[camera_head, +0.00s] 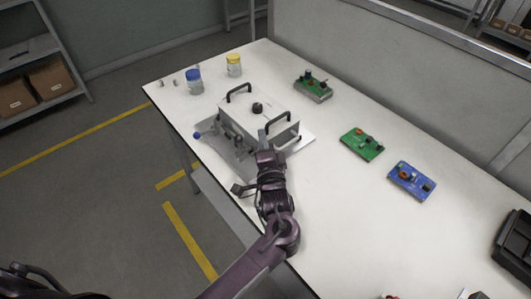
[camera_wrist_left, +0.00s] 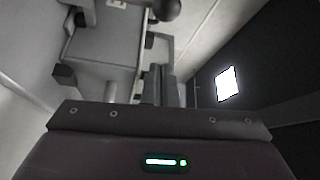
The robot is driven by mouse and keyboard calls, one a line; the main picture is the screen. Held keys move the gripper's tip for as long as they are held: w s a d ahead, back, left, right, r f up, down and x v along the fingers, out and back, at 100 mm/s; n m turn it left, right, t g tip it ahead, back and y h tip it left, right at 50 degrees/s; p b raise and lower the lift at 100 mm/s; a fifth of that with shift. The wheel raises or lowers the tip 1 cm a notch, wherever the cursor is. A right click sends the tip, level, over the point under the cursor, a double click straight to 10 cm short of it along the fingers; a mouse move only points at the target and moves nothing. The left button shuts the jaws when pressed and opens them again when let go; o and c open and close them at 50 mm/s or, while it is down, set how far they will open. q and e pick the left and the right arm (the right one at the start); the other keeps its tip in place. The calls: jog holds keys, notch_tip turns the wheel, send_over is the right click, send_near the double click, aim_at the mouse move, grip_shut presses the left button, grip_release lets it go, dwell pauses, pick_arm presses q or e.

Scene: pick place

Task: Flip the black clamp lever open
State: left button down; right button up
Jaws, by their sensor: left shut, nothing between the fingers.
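A light grey box fixture (camera_head: 275,117) with two black handles and a black knob (camera_head: 257,108) on top stands on a flat plate near the table's left edge. Grey clamp parts (camera_head: 229,131) line its near left side, and a rod there ends in a blue ball (camera_head: 197,135). I cannot make out the black clamp lever for certain. My left gripper (camera_head: 264,138) is shut and empty, at the near side of the fixture; I cannot tell whether it touches. In the left wrist view, grey fixture parts (camera_wrist_left: 105,55) and a dark ball (camera_wrist_left: 166,9) show close up.
A blue-lidded jar (camera_head: 194,82) and a yellow-lidded jar (camera_head: 234,66) stand behind the fixture. Green boards (camera_head: 361,145) (camera_head: 314,88) and a blue board (camera_head: 411,180) lie to the right. A black tray (camera_head: 515,247) is at the far right. The front middle of the table is clear.

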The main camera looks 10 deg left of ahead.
pick_arm(q)
jog(key=shift+x, duration=1.05)
jog(key=s+a, duration=0.1)
jog(key=s+a+p, duration=0.1)
jog(key=shift+s+a+f, duration=0.25)
jog(key=shift+s, duration=0.1)
jog(key=shift+s+a, duration=0.1)
jog(key=shift+s, duration=0.05)
jog(key=shift+f, duration=0.15)
pick_arm(e)
jog(key=shift+s+r, duration=0.4)
jog(key=shift+r, duration=0.3)
pick_arm(q)
jog(key=shift+s+a, duration=0.2)
pick_arm(e)
jog(key=shift+s+f, duration=0.15)
jog(key=shift+s, duration=0.2)
jog(key=shift+s+f, duration=0.15)
jog(key=shift+s, duration=0.05)
